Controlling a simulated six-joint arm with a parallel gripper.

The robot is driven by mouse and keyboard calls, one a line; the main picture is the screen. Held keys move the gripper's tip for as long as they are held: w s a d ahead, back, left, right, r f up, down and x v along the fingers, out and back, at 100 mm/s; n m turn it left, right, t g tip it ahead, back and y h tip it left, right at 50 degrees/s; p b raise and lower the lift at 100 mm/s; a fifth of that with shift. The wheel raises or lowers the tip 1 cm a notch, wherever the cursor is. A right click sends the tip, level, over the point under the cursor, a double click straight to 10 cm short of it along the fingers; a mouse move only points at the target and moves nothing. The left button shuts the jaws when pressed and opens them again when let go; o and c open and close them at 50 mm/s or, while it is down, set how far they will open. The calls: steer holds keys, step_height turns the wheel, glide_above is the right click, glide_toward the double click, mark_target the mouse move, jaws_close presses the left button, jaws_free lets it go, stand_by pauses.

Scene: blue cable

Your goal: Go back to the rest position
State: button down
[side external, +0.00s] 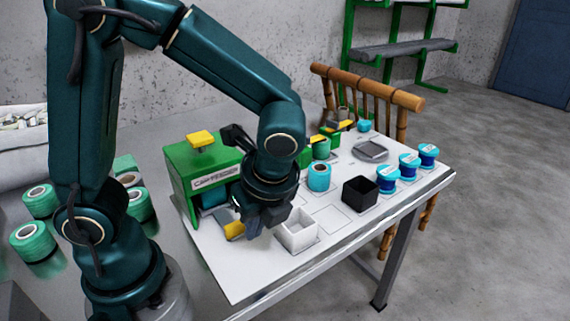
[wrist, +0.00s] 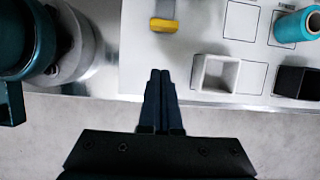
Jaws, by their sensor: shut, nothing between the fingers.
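My gripper (wrist: 160,75) is shut and empty in the wrist view, its two dark fingers together. There it points toward the front edge of the white table (wrist: 135,60), with grey floor below part of it. In the side view my gripper (side external: 262,228) hangs over the table, left of the white open box (side external: 297,240); its fingertips are hard to make out there. The blue spool (side external: 319,177) stands on the table behind the white box. It also shows at the right of the wrist view (wrist: 297,25).
A green dispenser box (side external: 185,175) stands behind my gripper. A yellow-and-grey piece (side external: 234,230) lies beside it. A black box (side external: 360,194) and several blue spools (side external: 408,166) stand to the right. Green spools (side external: 33,240) are at the left. A wooden chair (side external: 400,98) is behind the table.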

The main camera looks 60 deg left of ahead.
steer(key=s+r+n+t+h, duration=0.3)
steer(key=r+n, duration=0.5)
steer(key=n, duration=1)
steer(key=t+h, duration=0.1)
steer(key=t, duration=0.1)
steer(key=shift+s+a+t, duration=0.15)
steer(key=shift+s+t, duration=0.15)
